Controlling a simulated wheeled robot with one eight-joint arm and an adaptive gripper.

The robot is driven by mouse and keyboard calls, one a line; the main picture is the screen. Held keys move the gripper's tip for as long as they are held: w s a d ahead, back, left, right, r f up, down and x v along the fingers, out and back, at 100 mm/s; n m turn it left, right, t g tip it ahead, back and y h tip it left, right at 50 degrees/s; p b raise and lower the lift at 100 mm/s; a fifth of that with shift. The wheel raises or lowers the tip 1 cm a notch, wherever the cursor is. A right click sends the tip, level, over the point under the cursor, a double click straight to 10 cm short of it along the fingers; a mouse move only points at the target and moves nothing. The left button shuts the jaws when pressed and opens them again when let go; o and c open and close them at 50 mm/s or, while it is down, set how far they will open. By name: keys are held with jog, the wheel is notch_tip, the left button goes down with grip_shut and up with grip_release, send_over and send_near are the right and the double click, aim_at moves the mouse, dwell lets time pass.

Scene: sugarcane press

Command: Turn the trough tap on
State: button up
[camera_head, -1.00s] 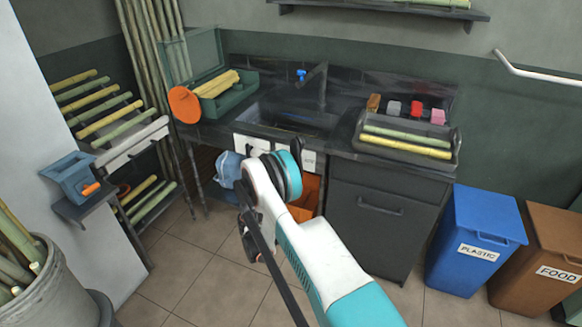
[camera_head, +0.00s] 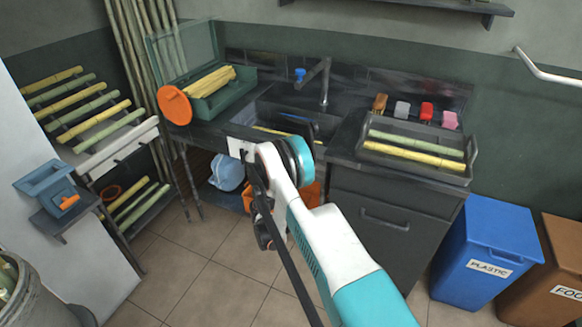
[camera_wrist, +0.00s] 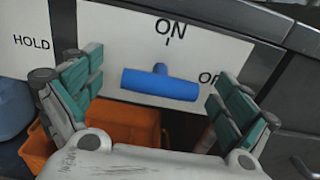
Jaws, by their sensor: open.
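A blue T-shaped tap handle (camera_wrist: 160,86) sits on a white panel (camera_wrist: 120,30) in the wrist view. Its bar lies nearly level, below the word ON, with a short stem at its top middle. HOLD is at the left and a partly hidden label starting with O is at the right. My gripper (camera_wrist: 157,80) is open, with one teal finger on each side of the handle and gaps between. In the head view, part of the white panel (camera_head: 236,149) shows on the trough's front; my arm hides the handle and gripper.
The dark sink trough (camera_head: 325,124) has a black spout (camera_head: 325,80) and a blue knob (camera_head: 300,75). An orange bin (camera_wrist: 122,122) is below the panel. A tray of canes (camera_head: 371,156) and the blue plastic bin (camera_head: 485,245) stand at right.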

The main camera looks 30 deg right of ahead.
jog(key=c, duration=1.1)
jog(key=shift+m, duration=0.3)
jog(key=m, duration=1.2)
jog(key=shift+s, duration=0.1)
jog(key=shift+m, duration=0.3)
jog(key=o, duration=1.1)
